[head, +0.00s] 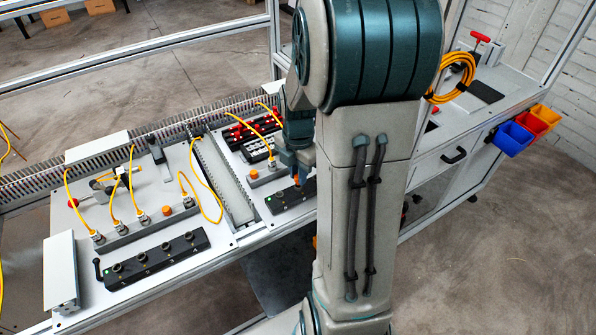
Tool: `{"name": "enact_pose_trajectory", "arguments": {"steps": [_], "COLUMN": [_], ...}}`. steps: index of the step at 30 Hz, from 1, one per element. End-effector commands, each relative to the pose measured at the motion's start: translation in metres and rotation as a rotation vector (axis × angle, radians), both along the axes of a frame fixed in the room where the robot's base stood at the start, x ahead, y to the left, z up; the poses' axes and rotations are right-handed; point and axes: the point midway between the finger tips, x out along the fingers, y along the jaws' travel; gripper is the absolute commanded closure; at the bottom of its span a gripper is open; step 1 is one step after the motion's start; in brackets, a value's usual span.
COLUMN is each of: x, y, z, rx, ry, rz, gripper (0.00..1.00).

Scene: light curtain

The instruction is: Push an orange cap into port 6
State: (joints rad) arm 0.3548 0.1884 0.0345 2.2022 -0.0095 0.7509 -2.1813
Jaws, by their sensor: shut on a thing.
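My gripper (297,175) points down over the short black port block (284,200) on the right panel. It is shut on a small orange cap (297,181), which is mostly hidden by the fingers. The cap is at or just above the block's top; I cannot tell whether it touches a port. My arm hides the block's right end. A longer black port block (157,260) with several round ports lies on the left panel. Port numbers are too small to read, so I cannot tell which is port 6.
Grey connector bars with orange caps (166,210) and yellow cables (196,178) stand behind the black blocks. A cable duct (224,180) divides the panels. A white box (61,270) stands at the left edge. Coloured bins (513,138) hang at the right.

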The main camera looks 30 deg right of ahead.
Motion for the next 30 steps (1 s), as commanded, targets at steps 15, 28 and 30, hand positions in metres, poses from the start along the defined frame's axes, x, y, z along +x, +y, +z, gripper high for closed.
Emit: {"name": "enact_pose_trajectory", "arguments": {"steps": [15,28,30], "x": [-0.0001,0.0,0.0], "y": [0.0,0.0,0.0], "z": [-0.0066,-0.0075,-0.0076], "rx": [0.0,0.0,0.0], "ry": [0.0,0.0,0.0], "rz": [0.0,0.0,0.0], "gripper": [1.0,1.0,1.0]}}
